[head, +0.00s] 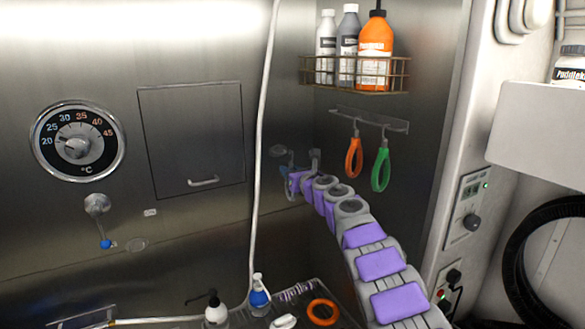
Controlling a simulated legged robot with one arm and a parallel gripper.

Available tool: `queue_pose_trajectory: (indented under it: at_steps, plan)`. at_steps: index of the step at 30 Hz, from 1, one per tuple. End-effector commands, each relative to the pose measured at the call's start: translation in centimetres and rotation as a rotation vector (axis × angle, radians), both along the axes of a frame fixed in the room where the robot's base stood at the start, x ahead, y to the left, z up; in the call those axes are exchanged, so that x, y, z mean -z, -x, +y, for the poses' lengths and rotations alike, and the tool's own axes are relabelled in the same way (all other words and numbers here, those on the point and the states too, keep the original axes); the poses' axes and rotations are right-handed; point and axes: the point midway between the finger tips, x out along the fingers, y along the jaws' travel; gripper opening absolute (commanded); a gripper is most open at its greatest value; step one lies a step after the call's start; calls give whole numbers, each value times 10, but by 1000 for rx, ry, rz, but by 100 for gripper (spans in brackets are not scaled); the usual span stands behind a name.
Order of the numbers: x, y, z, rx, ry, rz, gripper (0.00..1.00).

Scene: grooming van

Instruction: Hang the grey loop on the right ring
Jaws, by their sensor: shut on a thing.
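My arm reaches up from the lower right, and my gripper (289,174) is at its far end, in front of the steel back wall near the corner. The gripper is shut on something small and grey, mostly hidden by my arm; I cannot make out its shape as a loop. Small grey parts show just above the gripper, and I cannot tell whether they are a ring, the held thing or the fingers. An orange loop (354,158) and a green loop (381,169) hang from a rail (369,121) on the side wall, to the right of the gripper.
A wire rack (355,76) with bottles is above the rail. A white hose (262,120) hangs left of the gripper. Below is a tray (340,291) with an orange ring (322,312) and bottles nearby. A white cabinet (540,135) juts out at right.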

Motion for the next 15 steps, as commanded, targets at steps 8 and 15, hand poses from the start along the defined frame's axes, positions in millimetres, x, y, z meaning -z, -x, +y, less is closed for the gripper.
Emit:
queue_pose_trajectory:
  at_steps: [8, 15]
  plan:
    - [-5, -9, 6, 0, 0, -2, 0]
    - [-2, -17, 11, 2, 1, 1, 0]
